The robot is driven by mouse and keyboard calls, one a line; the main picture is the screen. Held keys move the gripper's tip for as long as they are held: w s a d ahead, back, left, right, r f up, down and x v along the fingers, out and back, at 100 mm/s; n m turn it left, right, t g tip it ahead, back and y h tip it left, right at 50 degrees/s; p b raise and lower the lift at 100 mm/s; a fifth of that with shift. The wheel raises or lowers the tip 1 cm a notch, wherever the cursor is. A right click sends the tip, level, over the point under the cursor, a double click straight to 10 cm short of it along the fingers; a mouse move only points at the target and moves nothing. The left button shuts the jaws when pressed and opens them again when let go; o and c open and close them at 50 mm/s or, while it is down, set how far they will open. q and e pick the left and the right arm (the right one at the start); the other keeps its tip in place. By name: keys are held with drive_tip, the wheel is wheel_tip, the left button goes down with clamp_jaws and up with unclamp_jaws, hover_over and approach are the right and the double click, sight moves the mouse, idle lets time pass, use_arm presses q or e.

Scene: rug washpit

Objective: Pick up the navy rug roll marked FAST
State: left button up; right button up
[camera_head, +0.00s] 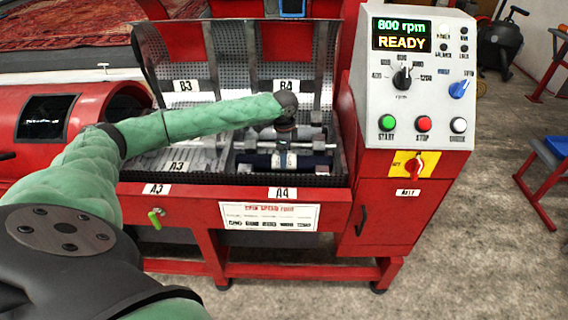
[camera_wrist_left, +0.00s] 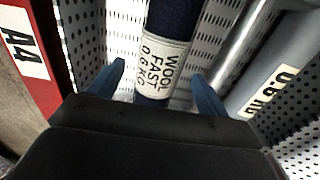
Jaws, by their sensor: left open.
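The navy rug roll (camera_head: 258,161) lies in the front bay A4 of the red machine. In the left wrist view the navy roll (camera_wrist_left: 176,20) has a white label that reads WOOL FAST and a weight. My left gripper (camera_head: 286,130) reaches down over this bay, and my arm covers part of it. In the left wrist view my left gripper (camera_wrist_left: 162,88) is open, with one blue finger on each side of the roll around the label. Whether the fingers touch the roll is unclear. My right gripper is out of view.
A grey roll (camera_wrist_left: 268,82) with a weight label lies close beside the navy one. Perforated metal walls (camera_head: 312,95) surround the bay. The control panel (camera_head: 415,85) at right reads 800 rpm READY. The front rim (camera_head: 225,192) bears the A3 and A4 tags.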

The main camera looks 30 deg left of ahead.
use_arm(q)
wheel_tip(320, 180, down, 5)
drive_tip(key=shift+p, duration=0.35)
drive_tip(key=shift+c, duration=0.5)
drive_tip(key=shift+r, duration=0.1)
drive_tip(key=c, duration=1.3)
